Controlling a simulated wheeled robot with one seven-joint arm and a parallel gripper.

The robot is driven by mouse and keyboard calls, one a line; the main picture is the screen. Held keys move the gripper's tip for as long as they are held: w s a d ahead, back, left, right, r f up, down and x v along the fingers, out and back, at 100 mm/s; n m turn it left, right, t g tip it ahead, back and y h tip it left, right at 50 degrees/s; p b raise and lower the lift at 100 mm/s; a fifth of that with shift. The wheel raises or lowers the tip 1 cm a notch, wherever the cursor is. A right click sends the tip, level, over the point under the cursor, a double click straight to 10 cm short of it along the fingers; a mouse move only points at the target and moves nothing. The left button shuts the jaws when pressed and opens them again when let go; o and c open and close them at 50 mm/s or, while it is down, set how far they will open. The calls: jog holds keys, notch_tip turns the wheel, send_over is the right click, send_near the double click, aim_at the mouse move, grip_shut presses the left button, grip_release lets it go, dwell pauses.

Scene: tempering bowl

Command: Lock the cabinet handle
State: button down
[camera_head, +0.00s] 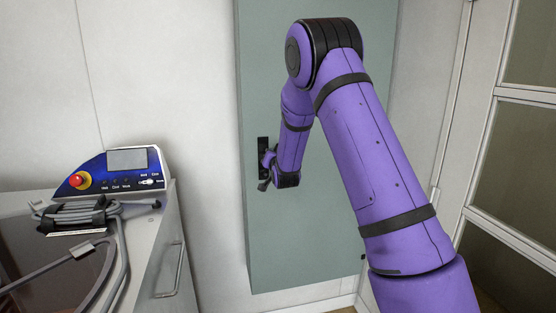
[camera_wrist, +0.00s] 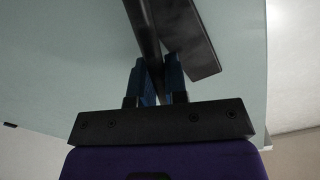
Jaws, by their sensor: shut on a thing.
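The grey-green cabinet (camera_head: 325,225) hangs on the wall in the middle of the head view, and its door fills most of the wrist view (camera_wrist: 60,60). The black cabinet handle (camera_head: 262,147) is at the door's left side in the head view. In the wrist view a dark bar of the handle (camera_wrist: 147,35) runs down between the fingers, beside a wider dark plate (camera_wrist: 190,38). My gripper (camera_wrist: 160,82) is shut on the bar with its two blue fingers. In the head view my gripper (camera_head: 266,172) is at the handle, and its fingers are mostly hidden.
A grey bench (camera_head: 160,235) stands at the left with a blue control box (camera_head: 118,170), a red button (camera_head: 78,181) and coiled grey cables (camera_head: 75,215). A framed glass door (camera_head: 510,160) is at the right. The wall between bench and cabinet is clear.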

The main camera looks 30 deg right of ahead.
aim_at(261, 152)
jog(key=a+n, duration=0.2)
jog(key=n, duration=0.1)
jog(key=w+a+n, duration=0.1)
jog(key=n, duration=0.1)
jog(key=shift+a+r, duration=0.1)
jog(key=shift+r, duration=0.2)
jog(key=shift+a+n, duration=0.25)
jog(key=shift+n, duration=0.25)
jog(key=shift+a, duration=0.2)
jog(key=c, duration=1.1)
grip_release()
jog(key=shift+w+a, duration=0.1)
jog(key=shift+c, duration=0.2)
jog(key=shift+d, duration=0.25)
jog(key=shift+s, duration=0.2)
jog(key=v, duration=1)
jog(key=shift+s, duration=0.25)
